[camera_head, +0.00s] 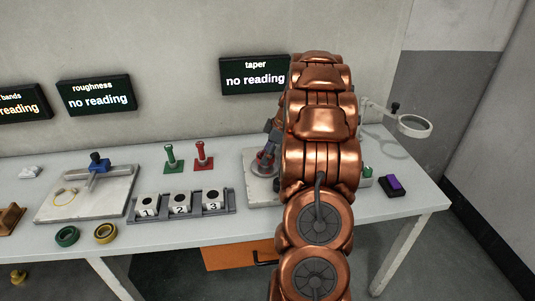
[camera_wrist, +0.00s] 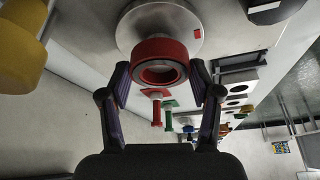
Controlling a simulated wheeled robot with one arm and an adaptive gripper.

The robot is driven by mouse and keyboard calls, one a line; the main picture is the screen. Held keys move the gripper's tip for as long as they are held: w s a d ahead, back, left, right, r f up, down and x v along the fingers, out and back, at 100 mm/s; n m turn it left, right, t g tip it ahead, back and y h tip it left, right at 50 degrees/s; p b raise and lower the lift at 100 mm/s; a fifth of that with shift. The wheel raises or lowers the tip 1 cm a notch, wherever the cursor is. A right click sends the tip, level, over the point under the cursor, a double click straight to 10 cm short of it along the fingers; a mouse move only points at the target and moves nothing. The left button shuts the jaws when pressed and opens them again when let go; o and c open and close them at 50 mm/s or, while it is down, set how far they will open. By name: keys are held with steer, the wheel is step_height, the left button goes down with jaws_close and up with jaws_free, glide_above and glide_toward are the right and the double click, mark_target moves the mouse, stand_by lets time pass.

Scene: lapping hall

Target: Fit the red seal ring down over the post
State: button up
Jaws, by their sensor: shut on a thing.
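In the wrist view the red seal ring (camera_wrist: 137,58) sits between the two fingers of my gripper (camera_wrist: 160,75), which is shut on it. A round grey metal disc (camera_wrist: 185,22) lies behind the ring; I cannot tell whether they touch. In the head view my gripper (camera_head: 268,150) is at the taper station, mostly hidden by my arm, with a bit of red at it. A red post (camera_head: 201,154) and a green post (camera_head: 171,158) stand upright on square bases to its left. The red post (camera_wrist: 156,112) and green post (camera_wrist: 168,118) also show in the wrist view, apart from the ring.
A rack (camera_head: 136,214) with blocks numbered 1 to 3 stands in front of the posts. A green ring (camera_head: 67,236) and a yellow ring (camera_head: 106,232) lie at the front edge. A ring-shaped magnifier (camera_head: 415,126) and a purple-topped box (camera_head: 393,187) are at the right.

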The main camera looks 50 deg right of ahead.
steer(key=shift+f+b, duration=0.2)
steer(key=shift+b, duration=0.15)
stand_by(0.5)
steer(key=o, duration=1.2)
steer(key=shift+o, duration=0.2)
steer(key=shift+r, duration=0.1)
steer(key=v, duration=1.1)
steer(key=shift+r, duration=0.4)
